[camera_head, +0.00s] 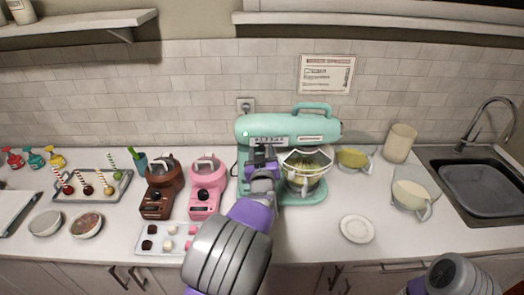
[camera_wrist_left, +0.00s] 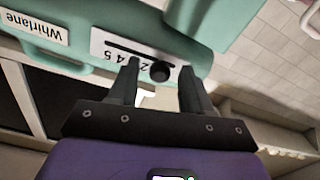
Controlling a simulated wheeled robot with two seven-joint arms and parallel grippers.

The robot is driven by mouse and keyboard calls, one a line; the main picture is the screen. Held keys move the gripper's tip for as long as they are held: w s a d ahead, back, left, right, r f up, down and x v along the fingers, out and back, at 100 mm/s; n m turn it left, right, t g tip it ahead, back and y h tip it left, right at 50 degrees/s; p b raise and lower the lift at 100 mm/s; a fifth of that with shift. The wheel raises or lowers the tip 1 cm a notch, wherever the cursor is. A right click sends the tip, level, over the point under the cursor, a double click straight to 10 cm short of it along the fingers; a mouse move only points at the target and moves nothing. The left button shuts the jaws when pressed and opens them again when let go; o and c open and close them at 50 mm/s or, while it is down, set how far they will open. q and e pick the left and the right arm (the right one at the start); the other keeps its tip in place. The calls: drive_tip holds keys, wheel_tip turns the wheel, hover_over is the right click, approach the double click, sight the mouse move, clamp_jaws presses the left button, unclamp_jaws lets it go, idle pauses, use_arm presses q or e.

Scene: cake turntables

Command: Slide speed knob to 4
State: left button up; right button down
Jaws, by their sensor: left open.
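The teal stand mixer (camera_head: 262,128) stands at the back of the counter, with a glass-covered bowl (camera_head: 305,178) under its head. The white speed panel (camera_head: 268,141) is on its side. In the left wrist view the panel is upside down, and the round black speed knob (camera_wrist_left: 160,71) sits in its slot on the low side of the 2, away from the 4 and 5. My left gripper (camera_head: 262,160) is open at the panel. In the wrist view its fingers (camera_wrist_left: 159,78) stand on either side of the knob, with visible gaps. One finger hides part of the scale.
Pink (camera_head: 205,190) and brown (camera_head: 160,190) small machines stand left of the mixer. A yellow-filled cup (camera_head: 353,158), cream jug (camera_head: 410,196) and white plate (camera_head: 357,228) are to its right. The sink (camera_head: 480,185) is far right. Counter around the plate is clear.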

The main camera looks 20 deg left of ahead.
use_arm(q)
drive_tip(key=shift+w+a, duration=0.15)
drive_tip(key=shift+w, duration=0.3)
clamp_jaws()
